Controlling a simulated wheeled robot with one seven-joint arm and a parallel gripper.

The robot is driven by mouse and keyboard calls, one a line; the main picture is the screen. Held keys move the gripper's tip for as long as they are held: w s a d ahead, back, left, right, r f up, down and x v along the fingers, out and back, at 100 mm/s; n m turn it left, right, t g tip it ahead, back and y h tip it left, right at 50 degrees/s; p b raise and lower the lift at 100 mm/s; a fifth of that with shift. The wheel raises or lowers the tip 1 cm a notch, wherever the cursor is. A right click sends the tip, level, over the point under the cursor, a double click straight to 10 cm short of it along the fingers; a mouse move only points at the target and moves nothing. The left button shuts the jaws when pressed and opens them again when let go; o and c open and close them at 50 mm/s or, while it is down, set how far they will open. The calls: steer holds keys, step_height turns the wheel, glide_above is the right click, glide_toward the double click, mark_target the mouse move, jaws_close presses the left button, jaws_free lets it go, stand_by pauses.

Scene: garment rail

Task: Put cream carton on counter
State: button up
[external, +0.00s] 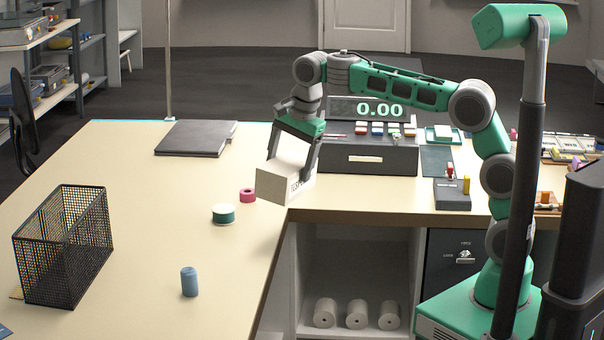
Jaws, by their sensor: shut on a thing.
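The carton is tilted slightly and sits over the inner corner of the cream counter (160,245). It appears to be held above the surface, though I cannot tell the exact gap.
A pink tape roll (247,195), a green-and-white roll (223,214) and a blue cylinder (189,281) stand left of the carton. A black mesh basket (65,245) is at the left. A cash register (367,155) stands behind right. The counter's middle left is clear.

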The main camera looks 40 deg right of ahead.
steer(key=s+d+m+h, duration=0.1)
steer(key=s+d+m, duration=0.15)
steer(key=d, duration=0.95)
steer(key=s+d+m+g, duration=0.15)
steer(key=d+m, duration=0.25)
steer(key=d, duration=0.8)
steer(key=s+d+m+t+h, duration=0.1)
steer(key=s+d+m, duration=0.2)
steer(key=d, duration=1)
steer(key=shift+n+g, duration=0.25)
steer(key=w+d+f+p, duration=0.1)
steer(key=w+f, duration=0.3)
steer(key=w+d+f+p, duration=0.1)
steer(key=w+f+p, duration=0.1)
steer(key=w+f, duration=0.2)
steer(key=w+f+p, duration=0.1)
steer(key=w+f, duration=0.3)
steer(key=w, duration=0.1)
steer(key=shift+w+d+f+p, duration=0.35)
steer(key=shift+d+f+p, duration=0.05)
steer(key=shift+f, duration=0.15)
steer(key=o, duration=2)
steer(key=shift+c, duration=0.2)
